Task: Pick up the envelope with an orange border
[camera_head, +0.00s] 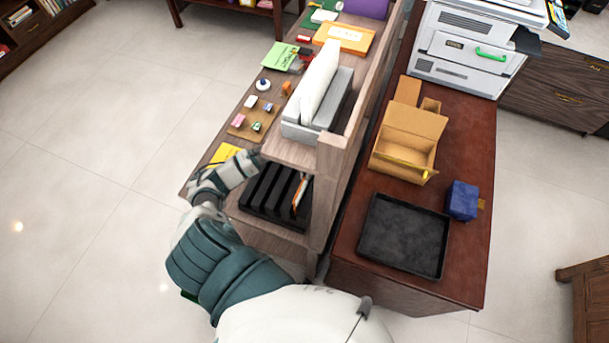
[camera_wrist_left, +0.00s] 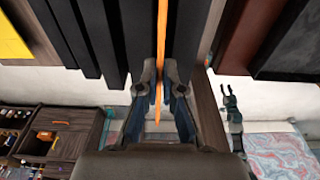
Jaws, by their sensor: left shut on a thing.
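The envelope with an orange border (camera_head: 300,193) stands on edge at the right end of a black file rack (camera_head: 264,193). In the left wrist view the envelope (camera_wrist_left: 164,38) shows as a thin orange strip, seen nearly edge-on beside the black dividers (camera_wrist_left: 95,35). My left gripper (camera_wrist_left: 160,78) is shut on the envelope, with one finger on each side of it. In the head view my left arm reaches up to the rack from below, and the contact between fingers and envelope is not clear there.
A wooden shelf wall (camera_head: 328,190) stands close to the right of the rack. A grey holder (camera_head: 340,103) with a white item sits above and behind it. The desk on the right holds a black tray (camera_head: 388,240), a cardboard box (camera_head: 412,130) and a blue box (camera_head: 462,200).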

